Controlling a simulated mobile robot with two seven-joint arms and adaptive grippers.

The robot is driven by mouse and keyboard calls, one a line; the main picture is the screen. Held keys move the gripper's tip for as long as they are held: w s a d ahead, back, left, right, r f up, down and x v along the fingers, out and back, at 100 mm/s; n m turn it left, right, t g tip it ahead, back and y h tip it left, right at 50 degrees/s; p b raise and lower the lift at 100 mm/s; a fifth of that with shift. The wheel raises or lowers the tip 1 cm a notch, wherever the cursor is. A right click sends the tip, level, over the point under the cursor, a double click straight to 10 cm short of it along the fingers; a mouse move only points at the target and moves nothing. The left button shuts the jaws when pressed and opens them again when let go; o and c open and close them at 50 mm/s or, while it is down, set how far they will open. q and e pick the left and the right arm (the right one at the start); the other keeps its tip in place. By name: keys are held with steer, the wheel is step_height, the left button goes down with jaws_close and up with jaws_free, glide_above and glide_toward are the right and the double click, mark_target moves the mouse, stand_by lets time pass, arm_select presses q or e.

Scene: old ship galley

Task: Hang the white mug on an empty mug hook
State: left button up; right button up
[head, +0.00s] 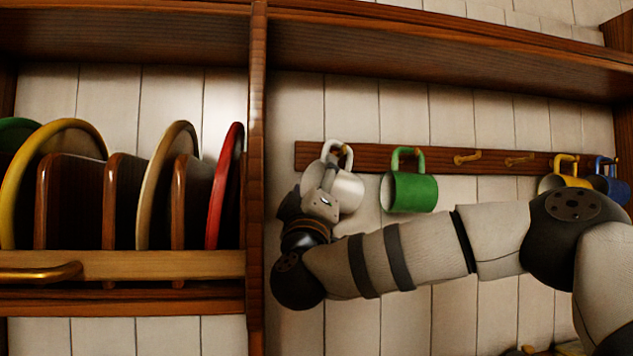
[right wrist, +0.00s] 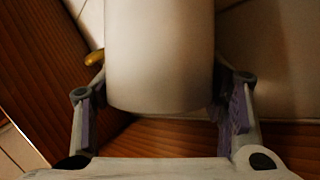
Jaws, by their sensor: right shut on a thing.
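The white mug (head: 349,190) is at the left end of the wooden hook rail (head: 440,161), its handle upward. The handle overlaps the leftmost brass hook; I cannot tell whether it rests on it. My right gripper (head: 324,187) is shut on the mug's body. In the right wrist view the white mug (right wrist: 160,60) fills the space between the two fingers (right wrist: 160,100), with a brass hook tip (right wrist: 95,57) beside it. Two empty hooks, one (head: 467,158) and another (head: 520,160), are right of the green mug (head: 410,190). My left gripper is not in view.
A yellow mug (head: 552,183) and a blue mug (head: 607,184) hang at the rail's right end. A wooden shelf (head: 440,62) runs above the rail. A vertical post (head: 256,200) and a plate rack (head: 130,264) with several plates stand to the left.

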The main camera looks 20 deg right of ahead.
steer(key=shift+r, duration=0.1)
steer(key=o, duration=1.4)
steer(key=shift+o, duration=0.2)
steer(key=shift+o, duration=1.2)
steer(key=shift+s, duration=0.1)
steer(key=s+a, duration=0.2)
steer(key=s, duration=0.7)
steer(key=shift+s+a, duration=0.25)
